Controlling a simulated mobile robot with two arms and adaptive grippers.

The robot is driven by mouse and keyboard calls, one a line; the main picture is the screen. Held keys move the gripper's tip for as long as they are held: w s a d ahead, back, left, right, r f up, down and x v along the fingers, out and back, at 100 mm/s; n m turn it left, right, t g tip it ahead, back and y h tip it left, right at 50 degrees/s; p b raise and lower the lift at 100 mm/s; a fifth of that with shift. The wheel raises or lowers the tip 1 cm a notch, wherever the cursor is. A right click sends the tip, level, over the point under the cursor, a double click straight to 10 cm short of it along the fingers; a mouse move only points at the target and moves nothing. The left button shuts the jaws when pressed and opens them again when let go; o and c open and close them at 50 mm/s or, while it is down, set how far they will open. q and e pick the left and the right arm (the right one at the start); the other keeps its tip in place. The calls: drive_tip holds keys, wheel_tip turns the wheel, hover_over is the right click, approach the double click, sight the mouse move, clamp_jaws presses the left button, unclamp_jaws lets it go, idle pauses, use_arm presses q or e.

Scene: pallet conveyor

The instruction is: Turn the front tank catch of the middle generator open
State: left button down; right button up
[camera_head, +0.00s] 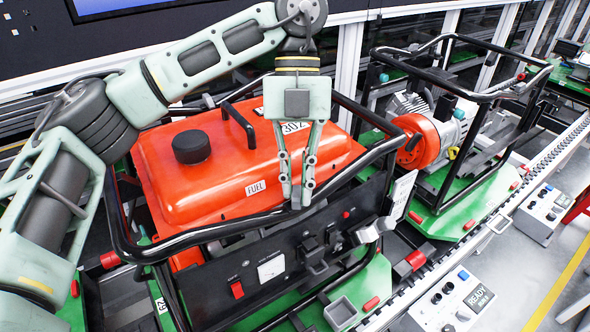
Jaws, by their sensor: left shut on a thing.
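The generator in front of me has an orange-red fuel tank (215,185) with a black cap (191,147), inside a black tube frame (190,240). My left gripper (297,203) points down at the front edge of the tank, just above the black control panel (215,290). Its fingers are closed together on the front tank catch, which is mostly hidden by the fingertips. I cannot tell how far the catch is turned. My right gripper is not in view.
A second generator (425,140) without a tank stands on a green pallet behind, to the right. The conveyor rail (545,150) runs along the right, with control boxes (455,302) beside it. The black frame tube passes close to my left gripper.

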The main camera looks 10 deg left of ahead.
use_arm(q)
drive_tip(key=shift+r+m, duration=0.1)
drive_tip(key=shift+m, duration=0.3)
drive_tip(key=c, duration=1.8)
unclamp_jaws()
drive_tip(key=v, duration=0.8)
